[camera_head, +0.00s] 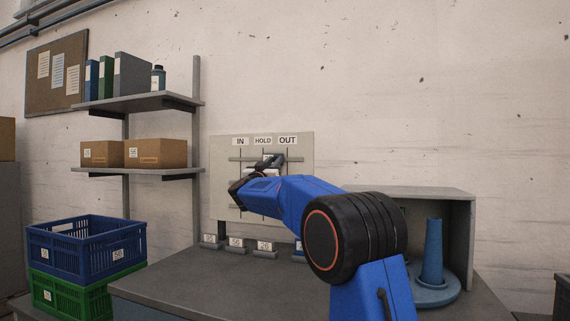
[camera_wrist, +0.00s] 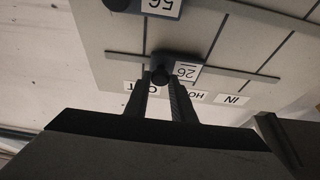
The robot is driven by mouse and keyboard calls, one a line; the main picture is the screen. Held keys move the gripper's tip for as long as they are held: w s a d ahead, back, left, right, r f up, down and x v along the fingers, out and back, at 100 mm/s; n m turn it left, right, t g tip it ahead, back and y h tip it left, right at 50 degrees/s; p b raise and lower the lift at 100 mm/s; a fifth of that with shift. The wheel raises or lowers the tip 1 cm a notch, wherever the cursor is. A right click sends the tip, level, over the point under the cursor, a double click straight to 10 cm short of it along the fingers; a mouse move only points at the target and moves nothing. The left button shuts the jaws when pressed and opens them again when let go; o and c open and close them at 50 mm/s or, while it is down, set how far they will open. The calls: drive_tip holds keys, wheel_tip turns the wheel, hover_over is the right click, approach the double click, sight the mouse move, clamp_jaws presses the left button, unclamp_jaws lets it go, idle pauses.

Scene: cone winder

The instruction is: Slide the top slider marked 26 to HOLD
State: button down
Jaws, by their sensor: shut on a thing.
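The top slider marked 26 (camera_wrist: 187,72) sits on the upper rail of a pale panel (camera_head: 302,185). In the wrist view, which is upside down, its round dark knob is between my gripper's fingers. My gripper (camera_wrist: 160,85) is shut on this knob; it also shows in front of the panel in the head view (camera_head: 273,164). The slider lies between the OUT label (camera_wrist: 143,88) and the HOLD label (camera_wrist: 190,93), with its knob nearer the OUT side. The IN label (camera_wrist: 232,99) is farther along. In the head view my arm hides the panel's lower part.
Another slider marked 56 (camera_wrist: 160,7) is on the neighbouring rail. Below the panel, several small numbered blocks (camera_head: 265,248) stand on the grey bench (camera_head: 190,280). A blue cone (camera_head: 432,252) stands in an open grey box on the right. Blue and green crates (camera_head: 88,262) are at the left.

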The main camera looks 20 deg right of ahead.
sight(267, 156)
drive_tip(key=w+a, duration=0.3)
drive_tip(key=shift+w+a, duration=0.3)
drive_tip(key=c, duration=1.5)
unclamp_jaws()
drive_tip(key=shift+a, duration=0.1)
drive_tip(key=v, duration=1.7)
drive_tip(key=shift+s+f, duration=0.1)
drive_tip(key=shift+f, duration=0.1)
drive_tip(key=shift+a, duration=0.1)
